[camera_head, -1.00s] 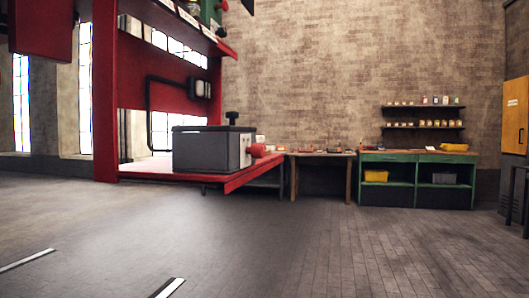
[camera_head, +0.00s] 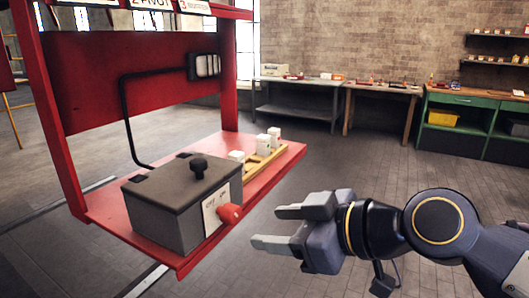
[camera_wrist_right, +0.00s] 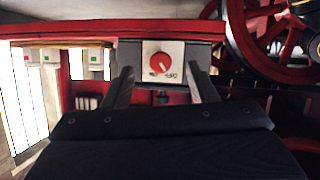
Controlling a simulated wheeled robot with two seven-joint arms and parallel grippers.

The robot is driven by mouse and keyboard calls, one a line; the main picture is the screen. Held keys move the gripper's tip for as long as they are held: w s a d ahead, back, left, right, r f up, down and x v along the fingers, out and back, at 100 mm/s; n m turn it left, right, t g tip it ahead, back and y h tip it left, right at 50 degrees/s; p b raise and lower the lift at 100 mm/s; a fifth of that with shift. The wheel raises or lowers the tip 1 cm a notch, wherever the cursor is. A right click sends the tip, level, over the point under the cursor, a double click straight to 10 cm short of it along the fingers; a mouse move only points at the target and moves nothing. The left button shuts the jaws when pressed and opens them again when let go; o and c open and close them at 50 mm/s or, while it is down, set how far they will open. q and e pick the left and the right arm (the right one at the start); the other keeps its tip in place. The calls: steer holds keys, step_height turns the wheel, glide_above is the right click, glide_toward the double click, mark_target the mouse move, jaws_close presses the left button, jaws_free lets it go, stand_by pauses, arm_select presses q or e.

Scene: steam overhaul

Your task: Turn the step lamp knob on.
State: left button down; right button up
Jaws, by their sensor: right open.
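The red knob (camera_head: 229,213) sits on a white label plate on the side of a grey box (camera_head: 180,203) with a black-knobbed lid. In the right wrist view the knob (camera_wrist_right: 162,64) faces me, with a white pointer mark slanting down to the right; the small lettering is hard to read. My right gripper (camera_head: 270,228) is open and empty, to the right of the knob and apart from it. In the wrist view its two fingers stand on either side of the knob's plate, with the knob between and beyond them. My left gripper is not in view.
The grey box stands on a red shelf (camera_head: 283,160) beside white blocks (camera_head: 236,156) on a wooden strip. A black pipe runs up the red panel (camera_head: 120,80) to a lamp (camera_head: 204,66). Workbenches (camera_head: 300,95) stand behind. The floor to the right is clear.

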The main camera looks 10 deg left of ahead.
mark_target(236, 214)
steer(key=shift+n, duration=0.3)
steer(key=w+a, duration=0.1)
steer(key=a, duration=0.1)
steer(key=w+a, duration=0.1)
steer(key=a, duration=0.2)
steer(key=w+a+f, duration=0.1)
steer(key=a, duration=0.1)
steer(key=shift+w+a+p, duration=0.3)
steer(key=c, duration=1)
